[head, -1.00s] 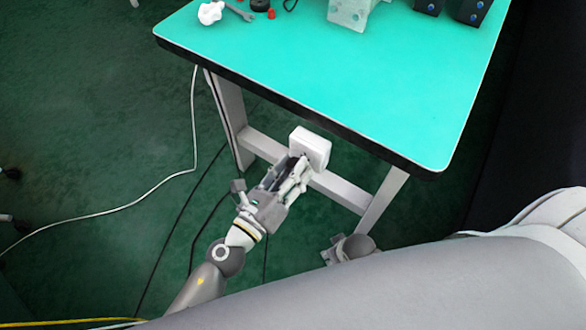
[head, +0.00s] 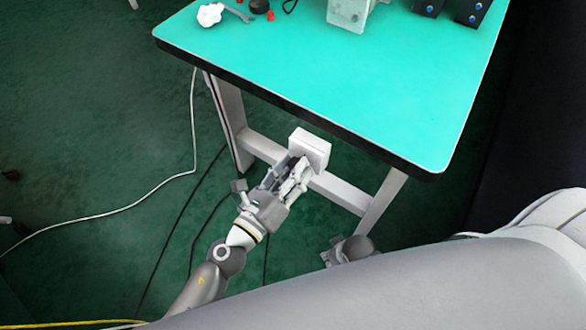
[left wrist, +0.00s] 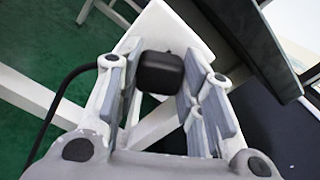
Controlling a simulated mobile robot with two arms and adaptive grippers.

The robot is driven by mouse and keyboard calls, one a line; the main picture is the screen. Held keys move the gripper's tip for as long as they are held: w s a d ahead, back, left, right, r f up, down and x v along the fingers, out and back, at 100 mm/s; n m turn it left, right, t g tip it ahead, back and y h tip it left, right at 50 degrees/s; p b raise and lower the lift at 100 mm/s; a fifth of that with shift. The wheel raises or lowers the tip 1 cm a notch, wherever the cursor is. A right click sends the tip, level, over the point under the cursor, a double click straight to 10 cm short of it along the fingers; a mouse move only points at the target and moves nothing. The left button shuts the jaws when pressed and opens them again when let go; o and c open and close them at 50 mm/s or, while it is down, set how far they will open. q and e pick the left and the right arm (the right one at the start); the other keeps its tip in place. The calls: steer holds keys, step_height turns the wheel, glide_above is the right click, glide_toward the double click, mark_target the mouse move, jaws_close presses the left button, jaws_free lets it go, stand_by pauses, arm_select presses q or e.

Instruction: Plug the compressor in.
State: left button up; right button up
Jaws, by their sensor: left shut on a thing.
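My left gripper (head: 291,170) is below the table's front edge, with its fingertips at a white box (head: 312,147). In the left wrist view, the left gripper (left wrist: 158,85) is shut on a black plug (left wrist: 160,72), whose black cable (left wrist: 62,95) runs off to the left. The white box (left wrist: 168,28) is directly behind the plug in that view. I cannot tell whether the plug touches the box or sits in it; the contact is hidden. My right gripper (head: 345,250) shows only partly beside my body, at lower middle; its fingers are unclear. The compressor is not identifiable.
A turquoise-topped table (head: 330,85) with a dark edge overhangs the box. Pale legs and a crossbar (head: 340,190) stand near the left gripper. A white cable (head: 130,205) and dark cables lie on the green floor. Tools and parts stand at the table's back.

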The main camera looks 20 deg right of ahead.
arm_select(q)
steer(key=shift+w+d, duration=0.35)
steer(key=shift+d, duration=0.05)
arm_select(e)
steer(key=shift+s+f, duration=0.15)
steer(key=shift+f, duration=0.05)
stand_by(0.4)
arm_select(q)
steer(key=o, duration=1.1)
